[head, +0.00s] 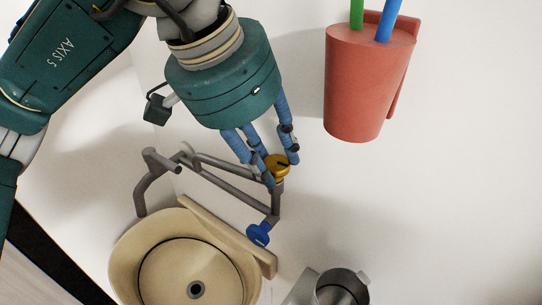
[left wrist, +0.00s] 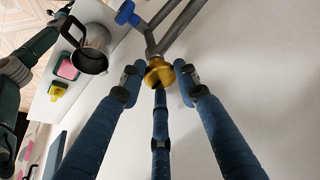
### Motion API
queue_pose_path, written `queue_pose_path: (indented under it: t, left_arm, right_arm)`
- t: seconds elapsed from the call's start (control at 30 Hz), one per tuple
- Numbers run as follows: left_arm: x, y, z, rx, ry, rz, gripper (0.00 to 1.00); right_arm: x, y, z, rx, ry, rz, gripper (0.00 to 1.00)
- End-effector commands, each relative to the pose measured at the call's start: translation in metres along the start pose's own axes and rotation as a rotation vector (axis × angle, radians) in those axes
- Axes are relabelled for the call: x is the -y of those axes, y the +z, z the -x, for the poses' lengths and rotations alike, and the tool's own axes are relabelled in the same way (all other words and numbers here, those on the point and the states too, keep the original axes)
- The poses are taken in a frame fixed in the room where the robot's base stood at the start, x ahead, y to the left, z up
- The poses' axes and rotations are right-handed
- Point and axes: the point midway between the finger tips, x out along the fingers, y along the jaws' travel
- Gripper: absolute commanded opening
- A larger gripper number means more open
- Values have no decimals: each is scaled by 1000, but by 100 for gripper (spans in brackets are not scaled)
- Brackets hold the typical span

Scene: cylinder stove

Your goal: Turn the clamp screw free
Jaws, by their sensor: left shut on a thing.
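The clamp screw (head: 276,162) has a round, gold-yellow slotted head and sits at the top of a grey bent-tube frame (head: 231,190). It also shows in the left wrist view (left wrist: 159,72), in the middle among my fingers. My left gripper (head: 281,169), with blue fingers, comes down from above and is shut on the screw head. The fingers partly hide the screw in the head view. A blue valve handle (head: 258,235) sits low on the frame, below the screw. My right gripper is in neither view.
A beige round stove part (head: 120,262) stands at the lower left of the frame. A metal mug (head: 343,290) is at the bottom. A red cup (head: 362,85) with green and blue sticks stands at the upper right. The white surface right of the screw is clear.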

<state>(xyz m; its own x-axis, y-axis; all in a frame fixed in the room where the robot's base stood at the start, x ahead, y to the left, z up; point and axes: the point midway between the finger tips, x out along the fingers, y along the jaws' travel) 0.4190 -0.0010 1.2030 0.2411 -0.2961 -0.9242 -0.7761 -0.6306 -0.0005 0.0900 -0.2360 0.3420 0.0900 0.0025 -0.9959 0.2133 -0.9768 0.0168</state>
Motion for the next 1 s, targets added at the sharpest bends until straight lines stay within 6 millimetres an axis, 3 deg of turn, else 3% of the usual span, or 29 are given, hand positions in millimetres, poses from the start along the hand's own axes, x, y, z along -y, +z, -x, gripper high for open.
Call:
queue_pose_path:
  t: [0.07, 0.1, 0.13, 0.63, 0.87, 1.0]
  left_arm:
    - [0, -1, 1, -2, 0, 1, 5]
    - [0, -1, 1, -2, 1, 1, 37]
    - [0, -1, 1, -2, 1, 1, 39]
    - [0, 0, 1, -1, 3, -4, 39]
    - [2, -1, 4, 2, 52, -116, 39]
    - [3, -1, 27, -5, 49, -124, 39]
  right_arm:
    - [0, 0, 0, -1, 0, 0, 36]
    - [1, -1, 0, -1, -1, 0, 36]
    - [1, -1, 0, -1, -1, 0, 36]
    - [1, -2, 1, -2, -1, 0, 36]
    - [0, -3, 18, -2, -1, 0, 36]
    - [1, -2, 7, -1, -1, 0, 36]
